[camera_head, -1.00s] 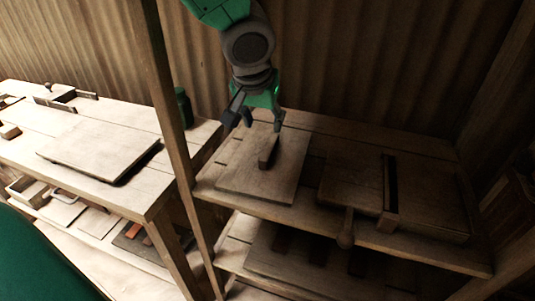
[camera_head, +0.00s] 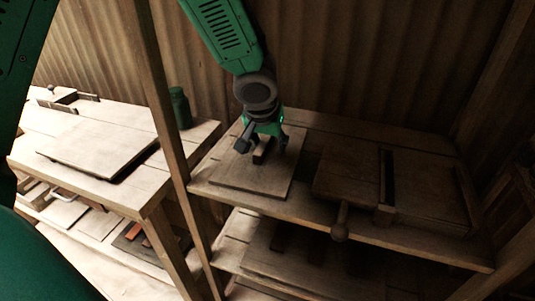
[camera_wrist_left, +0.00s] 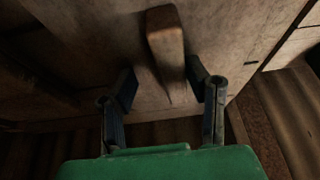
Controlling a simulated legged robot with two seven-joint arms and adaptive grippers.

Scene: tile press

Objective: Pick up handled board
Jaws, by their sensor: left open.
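The handled board (camera_head: 250,179) is a flat, pale wooden square with a raised wooden bar handle (camera_head: 262,152) on top. It lies on the upper shelf at its left end. My left gripper (camera_head: 262,147) is open, low over the board, with its fingers on either side of the handle. In the left wrist view the handle (camera_wrist_left: 165,45) stands between and beyond the two open fingers (camera_wrist_left: 163,92); I cannot tell whether they touch it. My right gripper is not in view.
A wooden press with a knobbed lever (camera_head: 340,226) sits right of the board on the shelf (camera_head: 300,212). A wooden post (camera_head: 163,100) stands at the left. Beyond it, a workbench holds another flat board (camera_head: 98,142) and a green bottle (camera_head: 180,107).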

